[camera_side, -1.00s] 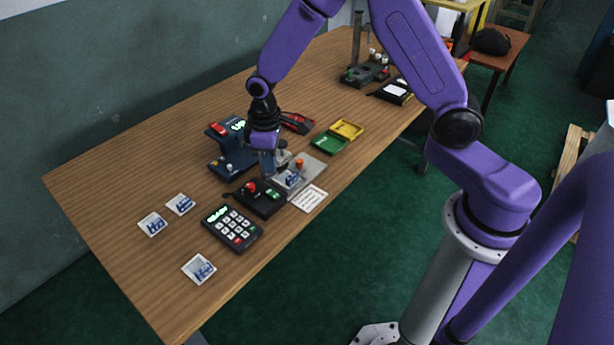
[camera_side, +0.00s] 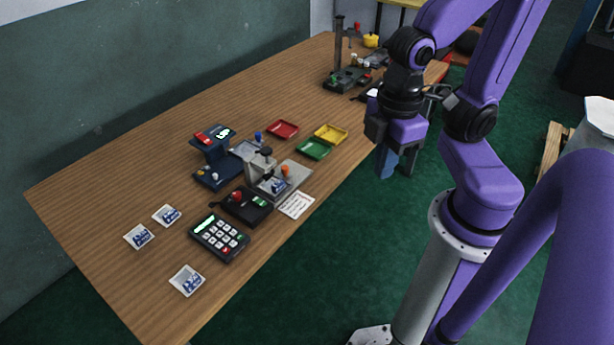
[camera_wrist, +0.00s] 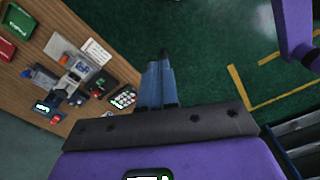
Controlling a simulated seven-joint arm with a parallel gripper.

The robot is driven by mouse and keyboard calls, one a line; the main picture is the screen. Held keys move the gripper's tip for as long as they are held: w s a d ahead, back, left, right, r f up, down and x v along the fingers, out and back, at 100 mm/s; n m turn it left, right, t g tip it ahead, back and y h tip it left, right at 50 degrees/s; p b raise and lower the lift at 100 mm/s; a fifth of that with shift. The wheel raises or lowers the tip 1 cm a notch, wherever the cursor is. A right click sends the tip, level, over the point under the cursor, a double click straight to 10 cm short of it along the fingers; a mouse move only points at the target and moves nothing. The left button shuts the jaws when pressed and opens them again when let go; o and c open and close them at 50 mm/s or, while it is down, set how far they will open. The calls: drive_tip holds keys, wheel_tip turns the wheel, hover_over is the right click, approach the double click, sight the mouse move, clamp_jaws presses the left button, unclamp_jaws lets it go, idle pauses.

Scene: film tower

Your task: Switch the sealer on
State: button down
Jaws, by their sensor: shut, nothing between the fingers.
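Two machines could be the sealer; no label tells which. One is a dark blue machine (camera_side: 212,160) with a red block on top and a green display reading "UP"; it also shows in the wrist view (camera_wrist: 48,104). The other is a grey press (camera_side: 262,170) with a black-topped post and an orange knob, a small printed packet on its plate. A black box (camera_side: 246,207) with a red knob and a green lit part sits in front of them. My gripper (camera_side: 396,168) is shut and empty, hanging pointed down beyond the table's right edge, well apart from these devices. Its fingers also show in the wrist view (camera_wrist: 161,80).
A keypad (camera_side: 219,238), a white card (camera_side: 296,204) and several printed packets (camera_side: 187,280) lie nearby. Red (camera_side: 282,129), yellow (camera_side: 331,133) and green (camera_side: 313,149) trays sit behind. A stand (camera_side: 340,65) is at the far end.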

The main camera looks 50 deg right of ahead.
drive_tip(key=shift+s+d, duration=0.25)
drive_tip(key=shift+s, duration=0.15)
drive_tip(key=n, duration=0.6)
hover_over(262, 202)
wheel_tip(262, 202, down, 10)
wheel_tip(262, 202, down, 14)
drive_tip(key=shift+r, duration=0.1)
